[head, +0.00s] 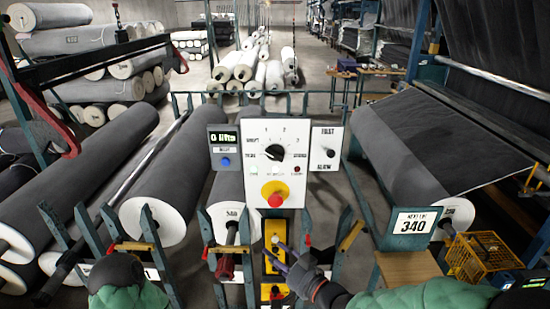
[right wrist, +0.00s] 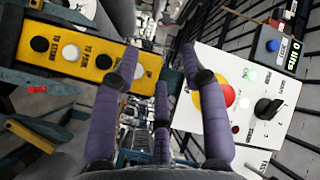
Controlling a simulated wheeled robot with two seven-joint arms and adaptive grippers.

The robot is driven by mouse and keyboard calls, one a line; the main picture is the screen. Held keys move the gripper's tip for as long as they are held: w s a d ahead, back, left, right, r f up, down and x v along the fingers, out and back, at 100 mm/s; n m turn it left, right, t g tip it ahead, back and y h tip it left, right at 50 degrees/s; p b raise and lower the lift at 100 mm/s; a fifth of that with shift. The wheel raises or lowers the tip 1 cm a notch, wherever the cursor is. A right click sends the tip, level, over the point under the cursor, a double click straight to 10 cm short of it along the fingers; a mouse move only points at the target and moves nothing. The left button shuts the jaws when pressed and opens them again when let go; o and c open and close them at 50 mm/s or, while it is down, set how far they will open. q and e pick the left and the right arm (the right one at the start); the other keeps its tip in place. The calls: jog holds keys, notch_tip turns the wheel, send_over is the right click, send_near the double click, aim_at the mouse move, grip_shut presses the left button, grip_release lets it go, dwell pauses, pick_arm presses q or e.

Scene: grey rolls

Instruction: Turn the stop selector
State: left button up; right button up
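A white control panel (head: 252,134) stands upright in the middle of the head view. It carries a black rotary selector knob (head: 274,152) with small labels around it, above a row of small lamps. In the right wrist view the large selector knob (right wrist: 270,108) is at the right. My right gripper (head: 277,254) is below the panel, apart from the knobs; its purple fingers (right wrist: 158,60) are spread and empty. My left gripper's dark hand (head: 118,271) is at the lower left, its fingers hidden.
A red stop button (head: 275,197) on a yellow base sits below the selector. A yellow button box (right wrist: 85,55) is close to my right fingers. Blue metal posts and grey rolls (head: 168,170) flank the panel. A yellow crate (head: 480,256) is at the right.

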notch_tip(320, 180, up, 16)
jog(key=w+m+t+h+p, duration=0.25)
jog(key=m+t+h, duration=0.2)
jog(key=m, duration=0.55)
jog(key=m+h+p, duration=0.4)
jog(key=m+h, duration=0.3)
jog(key=m, duration=0.7)
send_near(276, 160)
jog(key=shift+t, duration=0.35)
jog(key=w, duration=0.6)
jog(key=w+p, duration=0.1)
jog(key=w, duration=0.2)
jog(key=shift+f, duration=0.35)
jog(key=shift+s, duration=0.1)
grip_shut()
